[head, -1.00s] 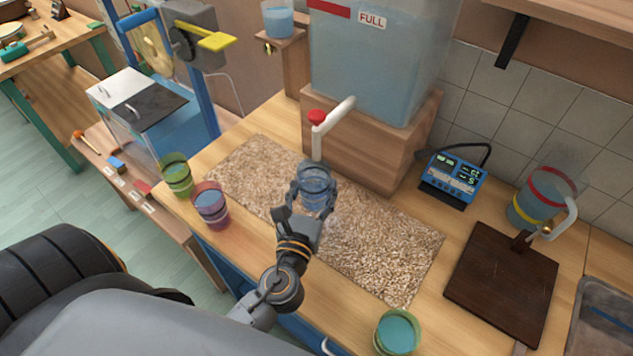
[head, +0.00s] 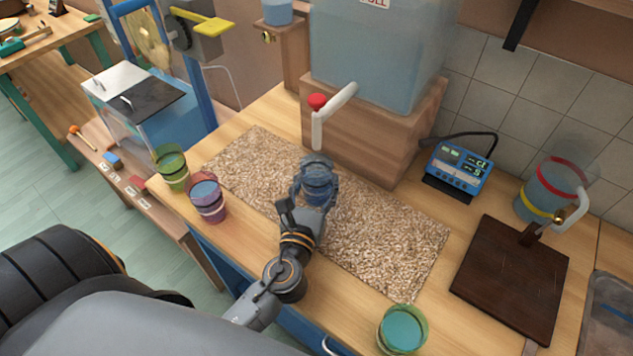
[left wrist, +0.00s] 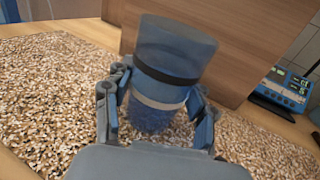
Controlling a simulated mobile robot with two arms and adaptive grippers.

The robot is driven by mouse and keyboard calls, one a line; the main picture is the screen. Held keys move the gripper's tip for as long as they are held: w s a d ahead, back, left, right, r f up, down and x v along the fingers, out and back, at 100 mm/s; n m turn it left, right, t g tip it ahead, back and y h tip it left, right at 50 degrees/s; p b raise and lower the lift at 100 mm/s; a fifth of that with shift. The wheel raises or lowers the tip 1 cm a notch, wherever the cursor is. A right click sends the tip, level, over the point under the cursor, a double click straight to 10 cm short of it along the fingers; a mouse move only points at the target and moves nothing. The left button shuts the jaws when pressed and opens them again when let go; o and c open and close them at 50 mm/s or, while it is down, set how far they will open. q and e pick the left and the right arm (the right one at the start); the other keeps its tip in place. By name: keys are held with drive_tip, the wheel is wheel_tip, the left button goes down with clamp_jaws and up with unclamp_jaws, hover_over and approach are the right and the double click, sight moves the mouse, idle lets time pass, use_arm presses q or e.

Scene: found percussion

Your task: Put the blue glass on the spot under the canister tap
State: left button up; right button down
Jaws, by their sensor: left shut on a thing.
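The blue glass (head: 317,172) is over the speckled mat, just below and in front of the white canister tap (head: 325,118) with its red knob. My left gripper (head: 314,186) is shut on the glass. In the left wrist view the glass (left wrist: 165,75) stands between the two fingers (left wrist: 155,118), slightly tilted in the picture, with a dark band and a pale band. The clear canister (head: 375,60) sits on a wooden block (head: 365,140) behind. I cannot tell whether the glass base touches the mat. My right gripper is not in view.
A green glass (head: 172,170) and a purple glass (head: 207,200) stand left of the mat (head: 385,245). Another green glass (head: 402,328) stands at the front edge. A blue meter (head: 458,165), a dark board (head: 510,280) and a jug (head: 548,190) are on the right.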

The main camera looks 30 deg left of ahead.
use_arm(q)
drive_tip(key=o, duration=1.5)
drive_tip(key=shift+f, duration=0.1)
drive_tip(key=b+v, duration=0.3)
drive_tip(key=v, duration=0.8)
drive_tip(key=shift+w, duration=0.1)
drive_tip(key=shift+s+d+b, duration=0.2)
drive_tip(key=shift+s+b, duration=0.1)
drive_tip(key=shift+s, duration=0.3)
